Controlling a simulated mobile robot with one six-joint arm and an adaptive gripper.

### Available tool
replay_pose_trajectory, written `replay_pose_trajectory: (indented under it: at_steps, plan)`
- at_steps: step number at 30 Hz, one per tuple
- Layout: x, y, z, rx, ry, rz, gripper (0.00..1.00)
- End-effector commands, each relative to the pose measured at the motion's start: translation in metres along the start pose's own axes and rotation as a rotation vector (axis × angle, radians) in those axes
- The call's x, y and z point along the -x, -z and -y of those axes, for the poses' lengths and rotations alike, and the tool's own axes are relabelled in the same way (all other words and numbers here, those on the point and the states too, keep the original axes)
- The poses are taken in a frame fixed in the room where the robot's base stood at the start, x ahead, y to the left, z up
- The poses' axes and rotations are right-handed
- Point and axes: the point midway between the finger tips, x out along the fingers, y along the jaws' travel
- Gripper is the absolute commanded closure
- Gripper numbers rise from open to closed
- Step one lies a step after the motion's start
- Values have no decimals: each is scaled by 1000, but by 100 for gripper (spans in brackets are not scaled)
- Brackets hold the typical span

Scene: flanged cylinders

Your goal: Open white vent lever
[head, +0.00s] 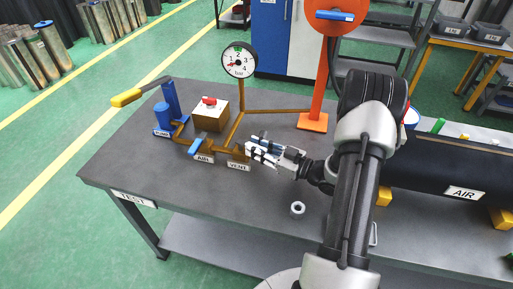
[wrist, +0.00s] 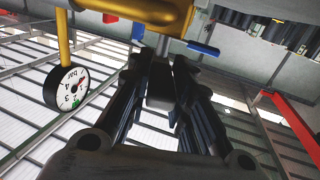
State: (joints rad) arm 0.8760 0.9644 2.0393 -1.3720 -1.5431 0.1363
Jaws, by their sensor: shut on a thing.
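My gripper (head: 264,151) reaches the brass pipework above the VENT label (head: 238,166) in the head view. In the wrist view its dark fingers (wrist: 160,82) are shut on the vent lever (wrist: 160,92), which looks grey in shadow there and runs between them below the brass valve body (wrist: 140,14). In the head view my gripper mostly hides the lever and valve, so I cannot tell the lever's exact angle.
A blue lever (head: 196,147) sits beside the AIR label (head: 204,158), close left of my gripper. The pressure gauge (head: 239,60) stands behind it. A box with a red button (head: 210,115), a blue pump with a yellow-handled lever (head: 126,97) and a loose ring (head: 298,208) are on the table.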

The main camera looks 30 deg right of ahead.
Motion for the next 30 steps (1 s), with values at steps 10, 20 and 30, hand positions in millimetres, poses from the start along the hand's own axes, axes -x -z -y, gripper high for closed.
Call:
replay_pose_trajectory:
  at_steps: [10,20,30]
  plan:
    - [-1,1,0,3,0,-2,62]
    - [0,2,0,2,0,-1,60]
    - [-1,52,0,8,0,-1,60]
